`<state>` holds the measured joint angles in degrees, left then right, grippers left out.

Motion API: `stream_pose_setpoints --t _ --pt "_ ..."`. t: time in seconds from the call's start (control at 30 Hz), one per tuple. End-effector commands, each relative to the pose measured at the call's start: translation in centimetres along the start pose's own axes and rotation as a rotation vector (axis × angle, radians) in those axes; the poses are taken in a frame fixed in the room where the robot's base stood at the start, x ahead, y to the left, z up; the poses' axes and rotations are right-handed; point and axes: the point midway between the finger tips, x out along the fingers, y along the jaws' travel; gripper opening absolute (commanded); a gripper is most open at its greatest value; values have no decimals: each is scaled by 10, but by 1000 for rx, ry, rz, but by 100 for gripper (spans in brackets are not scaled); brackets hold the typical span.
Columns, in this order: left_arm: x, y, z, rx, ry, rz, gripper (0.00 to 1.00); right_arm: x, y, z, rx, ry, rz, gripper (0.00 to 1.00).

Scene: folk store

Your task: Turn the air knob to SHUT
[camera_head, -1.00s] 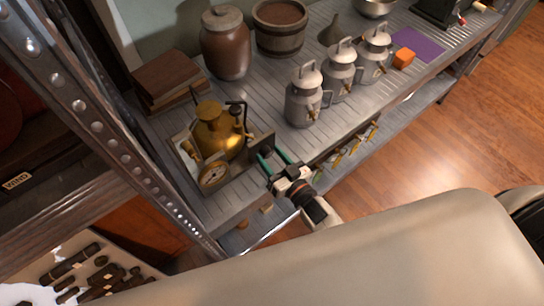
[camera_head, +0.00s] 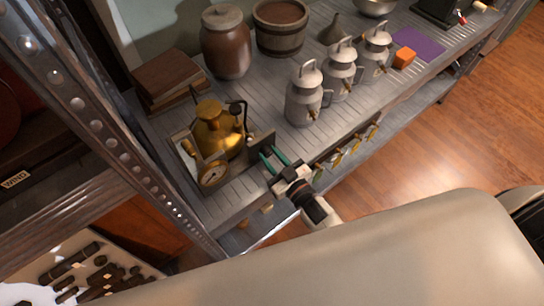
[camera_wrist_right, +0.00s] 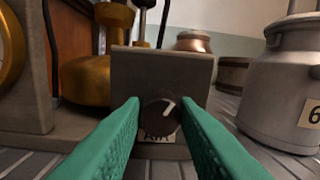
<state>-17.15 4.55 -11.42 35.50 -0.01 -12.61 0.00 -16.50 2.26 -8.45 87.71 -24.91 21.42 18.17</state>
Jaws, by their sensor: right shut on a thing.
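The air knob (camera_wrist_right: 160,118) is a small dark round dial with a white pointer line, on the front of a grey metal panel (camera_wrist_right: 150,70). Its pointer leans up and to the right in the right wrist view. A label below it, partly hidden, reads AIR. My right gripper (camera_head: 270,154) has green fingers, also seen in the right wrist view (camera_wrist_right: 160,108), shut on the knob from both sides. In the head view the knob itself is not discernible behind the panel (camera_head: 262,142). My left gripper is not in view.
A brass boiler (camera_head: 215,130) with a gauge (camera_head: 213,174) stands behind and left of the panel. Grey milk cans (camera_head: 304,95) stand to the right on the slatted shelf. A metal upright (camera_head: 110,140) rises at left. Small tagged taps (camera_head: 338,158) line the shelf front.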

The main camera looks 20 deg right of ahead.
Motion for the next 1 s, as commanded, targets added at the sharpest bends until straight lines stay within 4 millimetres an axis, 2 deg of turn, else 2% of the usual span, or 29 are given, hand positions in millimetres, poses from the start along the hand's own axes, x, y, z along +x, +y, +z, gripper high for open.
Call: stream_pose_setpoints --t 1.0 --pt "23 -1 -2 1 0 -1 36 0 1 -4 -957 -40 8 5"
